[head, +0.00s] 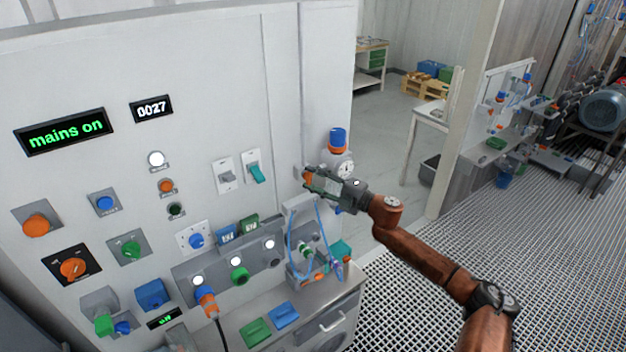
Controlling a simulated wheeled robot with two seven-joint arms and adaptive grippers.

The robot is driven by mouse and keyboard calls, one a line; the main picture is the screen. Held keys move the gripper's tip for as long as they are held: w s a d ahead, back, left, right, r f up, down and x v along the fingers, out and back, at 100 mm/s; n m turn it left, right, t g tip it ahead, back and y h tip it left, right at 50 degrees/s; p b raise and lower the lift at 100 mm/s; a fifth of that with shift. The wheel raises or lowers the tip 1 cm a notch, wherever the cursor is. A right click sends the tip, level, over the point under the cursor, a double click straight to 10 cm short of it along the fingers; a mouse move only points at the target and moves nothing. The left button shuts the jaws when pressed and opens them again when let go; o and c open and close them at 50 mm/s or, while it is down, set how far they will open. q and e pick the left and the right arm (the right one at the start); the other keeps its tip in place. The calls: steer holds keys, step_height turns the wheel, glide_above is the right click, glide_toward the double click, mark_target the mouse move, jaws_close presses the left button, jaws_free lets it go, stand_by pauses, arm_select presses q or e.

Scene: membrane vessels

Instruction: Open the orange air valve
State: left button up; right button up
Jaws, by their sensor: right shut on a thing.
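My right gripper (312,181) reaches in from the right to the right-hand part of the white panel. It is shut on a small orange part at the panel face, which looks like the orange air valve (308,176). The fingers hide most of this valve, so I cannot tell how far its handle is turned. Just behind the gripper is an air regulator with a blue cap (337,137) and a round gauge (345,168). My left gripper is not in view.
The white panel (120,80) carries a "mains on" display (66,131), an orange rotary switch (72,269) and several buttons. Blue hoses (321,222) hang below my right gripper over a bench (310,300). Open grating floor (420,300) lies to the right.

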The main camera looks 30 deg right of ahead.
steer(key=o, duration=1.2)
steer(key=shift+c, duration=0.2)
steer(key=v, duration=1.2)
steer(key=shift+d+f, duration=0.1)
